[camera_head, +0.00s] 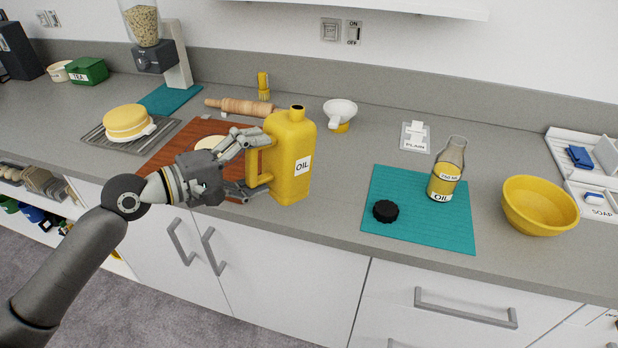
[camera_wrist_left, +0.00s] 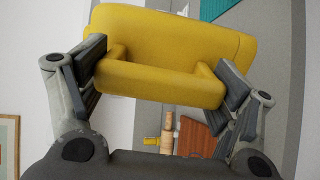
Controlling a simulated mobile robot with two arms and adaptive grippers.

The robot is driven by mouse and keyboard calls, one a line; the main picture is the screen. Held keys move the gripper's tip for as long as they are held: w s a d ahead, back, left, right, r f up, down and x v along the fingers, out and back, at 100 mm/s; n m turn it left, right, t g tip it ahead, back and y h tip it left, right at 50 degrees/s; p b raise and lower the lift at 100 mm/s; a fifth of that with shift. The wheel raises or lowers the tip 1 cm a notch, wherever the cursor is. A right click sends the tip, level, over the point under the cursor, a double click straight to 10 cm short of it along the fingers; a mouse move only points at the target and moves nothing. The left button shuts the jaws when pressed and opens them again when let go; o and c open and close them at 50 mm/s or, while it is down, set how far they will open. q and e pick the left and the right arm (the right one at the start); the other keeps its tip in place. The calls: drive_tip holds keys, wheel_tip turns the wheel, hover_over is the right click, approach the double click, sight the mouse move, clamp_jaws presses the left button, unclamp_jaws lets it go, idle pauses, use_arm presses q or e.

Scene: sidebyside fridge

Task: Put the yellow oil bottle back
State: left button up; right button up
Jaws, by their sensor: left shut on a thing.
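The yellow oil bottle (camera_head: 294,140) is a jug with a white OIL label, open dark neck and side handle. It is upright at the counter's front edge, beside the brown board (camera_head: 178,150); I cannot tell whether it touches the counter. My left gripper (camera_head: 254,168) is shut on its handle from the left. In the left wrist view the bottle (camera_wrist_left: 180,35) fills the top, with its handle between the fingers (camera_wrist_left: 165,82). A black cap (camera_head: 385,211) and a glass bottle labelled OIL (camera_head: 447,170) are on the teal mat (camera_head: 425,233). My right gripper is not in view.
A white and yellow funnel (camera_head: 340,112), a rolling pin (camera_head: 244,106) and a small yellow bottle (camera_head: 263,88) stand behind. A yellow bowl (camera_head: 540,205) is at the right. Bare counter lies between the oil bottle and the teal mat.

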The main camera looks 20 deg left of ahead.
use_arm(q)
drive_tip(key=a+r+n+t+y, duration=0.1)
drive_tip(key=a+r+n+t, duration=0.1)
drive_tip(key=a+r+t, duration=0.15)
drive_tip(key=w+d+f+p, duration=0.1)
drive_tip(key=w+d+f, duration=0.25)
drive_tip(key=w, duration=0.55)
drive_tip(key=w+d+f+b, duration=0.1)
drive_tip(key=w+f, duration=0.4)
drive_tip(key=f, duration=0.5)
drive_tip(key=shift+d+b, duration=0.15)
drive_tip(key=shift+b, duration=0.6)
drive_tip(key=shift+g, duration=0.25)
drive_tip(key=shift+f, duration=0.15)
drive_tip(key=o, duration=1.2)
drive_tip(key=shift+s, duration=0.1)
